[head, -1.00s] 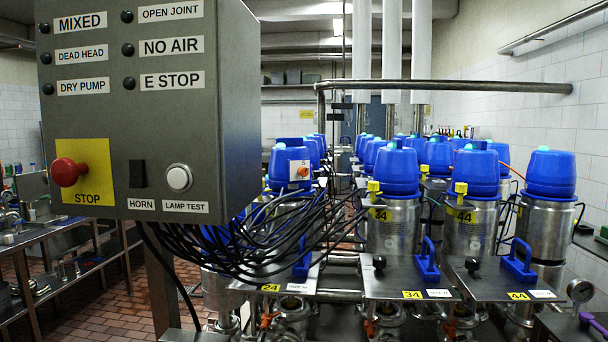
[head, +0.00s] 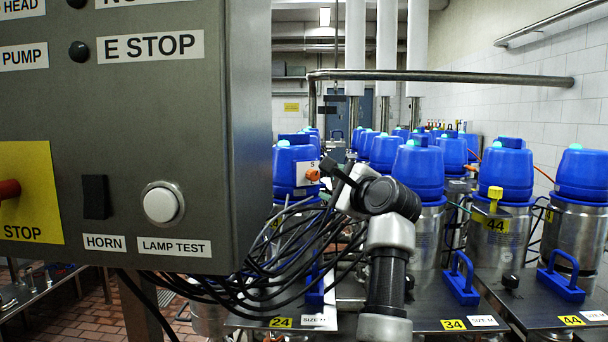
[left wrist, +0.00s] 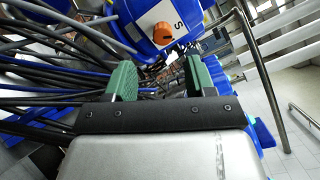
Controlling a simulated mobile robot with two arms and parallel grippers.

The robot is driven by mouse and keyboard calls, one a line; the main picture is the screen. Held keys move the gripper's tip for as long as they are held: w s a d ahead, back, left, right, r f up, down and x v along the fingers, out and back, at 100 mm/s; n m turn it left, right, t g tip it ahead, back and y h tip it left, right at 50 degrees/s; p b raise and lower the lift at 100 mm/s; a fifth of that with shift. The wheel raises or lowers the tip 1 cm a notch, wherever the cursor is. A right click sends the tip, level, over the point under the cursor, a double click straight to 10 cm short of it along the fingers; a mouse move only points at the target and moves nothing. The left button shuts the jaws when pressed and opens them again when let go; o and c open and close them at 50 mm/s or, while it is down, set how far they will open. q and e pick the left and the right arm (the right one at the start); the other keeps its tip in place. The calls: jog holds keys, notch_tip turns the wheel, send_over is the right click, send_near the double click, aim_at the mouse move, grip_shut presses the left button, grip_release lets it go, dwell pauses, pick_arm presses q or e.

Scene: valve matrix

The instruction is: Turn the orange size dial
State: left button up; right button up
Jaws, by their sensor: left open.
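The orange size dial (head: 312,174) sits on a white plate (head: 302,178) marked S, on the side of a blue valve head behind the cable bundle. My left gripper (head: 338,171) is just right of the dial in the head view, pointing toward it. In the left wrist view the green fingertips (left wrist: 158,75) are spread apart with nothing between them. The dial (left wrist: 162,33) shows there beyond the fingertips, roughly in line with the gap, and looks apart from them. My right gripper is not in view.
A grey control box (head: 160,130) with buttons fills the left of the head view. Black cables (head: 265,265) hang from it below the dial. Several steel valves with blue heads (head: 418,170) stand to the right. A steel pipe (head: 440,76) runs above.

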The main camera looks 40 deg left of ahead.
aim_at(315, 176)
pick_arm(q)
jog(key=a+p, duration=0.1)
jog(key=w+a+r+p, duration=0.1)
jog(key=shift+w+a+r, duration=0.1)
jog(key=shift+w+a, duration=0.1)
jog(key=shift+a, duration=0.2)
jog(key=x, duration=0.2)
jog(key=p+x, duration=0.1)
jog(key=x, duration=0.1)
jog(key=shift+f, duration=0.3)
jog(key=shift+p+x, duration=0.3)
jog(key=shift+x, duration=0.45)
jog(key=shift+a+f, duration=0.1)
jog(key=c, duration=0.9)
jog(key=shift+c, duration=0.2)
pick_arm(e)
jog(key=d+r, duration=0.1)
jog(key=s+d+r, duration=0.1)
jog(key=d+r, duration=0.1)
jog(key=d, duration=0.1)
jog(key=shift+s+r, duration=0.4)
